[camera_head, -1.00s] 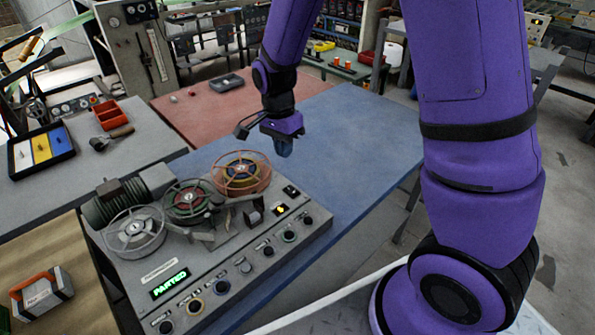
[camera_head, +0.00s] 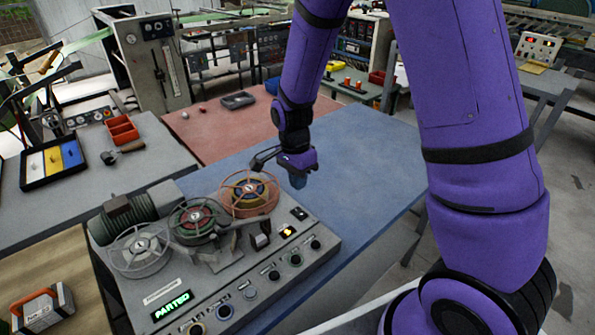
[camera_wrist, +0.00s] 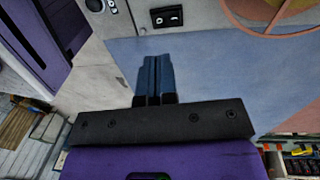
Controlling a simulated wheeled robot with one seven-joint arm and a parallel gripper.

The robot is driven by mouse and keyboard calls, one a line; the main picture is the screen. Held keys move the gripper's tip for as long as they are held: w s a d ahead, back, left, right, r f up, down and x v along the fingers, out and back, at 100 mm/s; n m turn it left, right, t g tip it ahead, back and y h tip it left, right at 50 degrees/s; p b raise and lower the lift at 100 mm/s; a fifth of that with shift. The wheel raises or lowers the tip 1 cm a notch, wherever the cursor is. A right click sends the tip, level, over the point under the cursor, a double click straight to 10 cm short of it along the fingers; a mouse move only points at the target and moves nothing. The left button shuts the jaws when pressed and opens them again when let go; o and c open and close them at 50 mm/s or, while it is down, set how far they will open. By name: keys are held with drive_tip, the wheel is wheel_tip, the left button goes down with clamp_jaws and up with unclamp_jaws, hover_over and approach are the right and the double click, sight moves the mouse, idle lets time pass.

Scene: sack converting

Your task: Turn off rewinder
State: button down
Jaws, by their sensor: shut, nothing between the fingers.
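The rewinder (camera_head: 160,288) is a grey machine on the near part of the blue table. It carries several wire-guarded reels, a motor and a green lit display reading "PARTED". The black rocker also shows in the wrist view (camera_wrist: 167,17), on the grey panel ahead of my fingers. My gripper (camera_head: 298,182) points down above the blue table, just beyond that corner. Its blue fingers (camera_wrist: 154,60) are shut, empty, and apart from the switch.
The blue table top (camera_head: 370,150) is clear right of my gripper. A red mat (camera_head: 215,135) with a small dark tray (camera_head: 238,100) lies behind. At left are a red bin (camera_head: 122,130), a coloured tray (camera_head: 52,164) and an orange-handled box (camera_head: 42,306).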

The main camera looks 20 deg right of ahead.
sight(301, 214)
drive_tip(key=f, duration=0.5)
drive_tip(key=s+f, duration=0.1)
drive_tip(key=f, duration=0.2)
drive_tip(key=shift+d+f, duration=0.15)
drive_tip(key=shift+f, duration=0.2)
